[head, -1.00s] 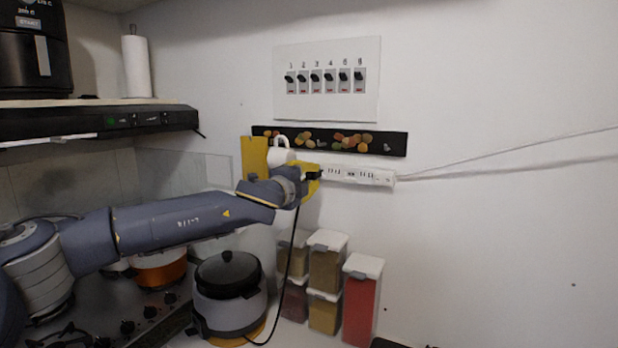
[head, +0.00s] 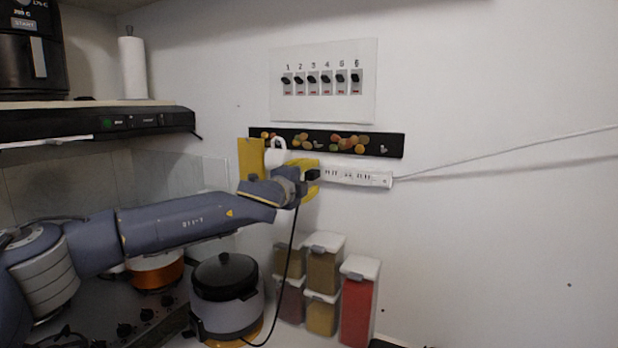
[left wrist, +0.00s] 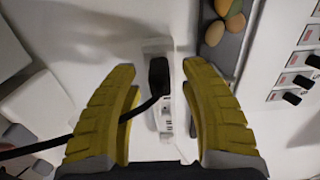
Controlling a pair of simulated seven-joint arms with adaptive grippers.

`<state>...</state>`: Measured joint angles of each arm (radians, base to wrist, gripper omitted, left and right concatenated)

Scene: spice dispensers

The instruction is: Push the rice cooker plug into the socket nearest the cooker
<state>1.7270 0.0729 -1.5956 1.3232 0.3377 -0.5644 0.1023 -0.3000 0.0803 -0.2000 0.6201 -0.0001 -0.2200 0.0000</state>
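The power strip (head: 358,178) is white and fixed on the wall, and it also shows in the left wrist view (left wrist: 165,118). The black plug (head: 313,175) sits at the strip's left end, the end on the cooker's side. In the left wrist view the plug (left wrist: 158,76) appears against the strip's face; its prongs are hidden. My left gripper (head: 308,177) has yellow fingers standing on both sides of the plug, with gaps showing in the left wrist view (left wrist: 160,72). The rice cooker (head: 227,296) stands below, its black cord hanging from the plug. My right gripper is not in view.
A numbered switch panel (head: 323,80) is higher. Spice containers (head: 323,277) stand below. The wall at right is mostly clear.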

